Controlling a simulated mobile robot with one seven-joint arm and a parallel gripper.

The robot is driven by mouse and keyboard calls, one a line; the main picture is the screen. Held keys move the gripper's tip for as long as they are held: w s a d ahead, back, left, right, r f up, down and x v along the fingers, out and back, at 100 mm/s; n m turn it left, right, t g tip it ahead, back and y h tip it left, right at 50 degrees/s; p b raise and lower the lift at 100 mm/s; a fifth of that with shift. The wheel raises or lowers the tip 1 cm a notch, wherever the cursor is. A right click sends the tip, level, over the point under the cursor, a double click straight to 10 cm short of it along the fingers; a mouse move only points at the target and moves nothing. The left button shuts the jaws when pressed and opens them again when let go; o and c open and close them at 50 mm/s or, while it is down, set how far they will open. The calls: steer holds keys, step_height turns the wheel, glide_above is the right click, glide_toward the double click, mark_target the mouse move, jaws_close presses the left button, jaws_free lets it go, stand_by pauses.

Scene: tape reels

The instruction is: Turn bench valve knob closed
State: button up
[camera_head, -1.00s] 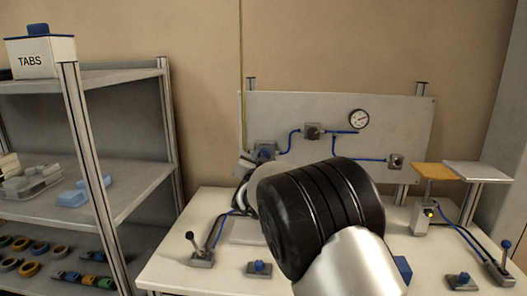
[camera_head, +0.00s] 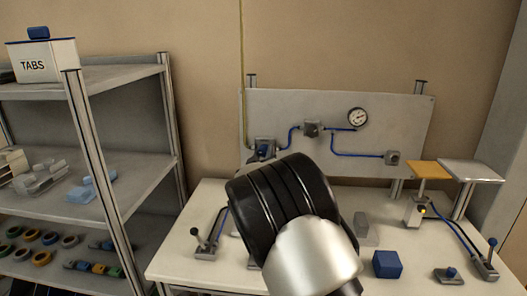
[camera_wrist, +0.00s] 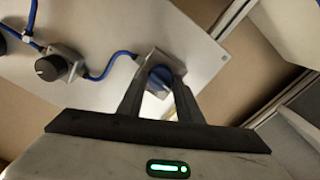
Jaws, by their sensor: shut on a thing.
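The valve knob (camera_wrist: 160,78) is blue and round, on a grey block on the upright panel. In the wrist view it lies between the two dark fingers of my gripper (camera_wrist: 159,84), which is shut on it. The fingers partly cover the knob, so its turn angle is hard to read. In the head view the valve block (camera_head: 263,149) is at the panel's left end, with my arm in front and below it. The gripper's fingers cannot be made out there.
The grey panel (camera_head: 385,110) also carries a gauge (camera_head: 357,117), blue tubing and other fittings. On the bench (camera_head: 180,262) are a blue cube (camera_head: 387,264), a grey block (camera_head: 366,229) and levers. A shelf unit (camera_head: 120,78) stands at the left.

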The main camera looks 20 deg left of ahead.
steer(key=shift+n, duration=0.7)
steer(key=o, duration=1)
steer(key=shift+o, duration=0.2)
steer(key=v, duration=1.7)
steer(key=shift+s+d, duration=0.15)
steer(key=shift+s, duration=0.05)
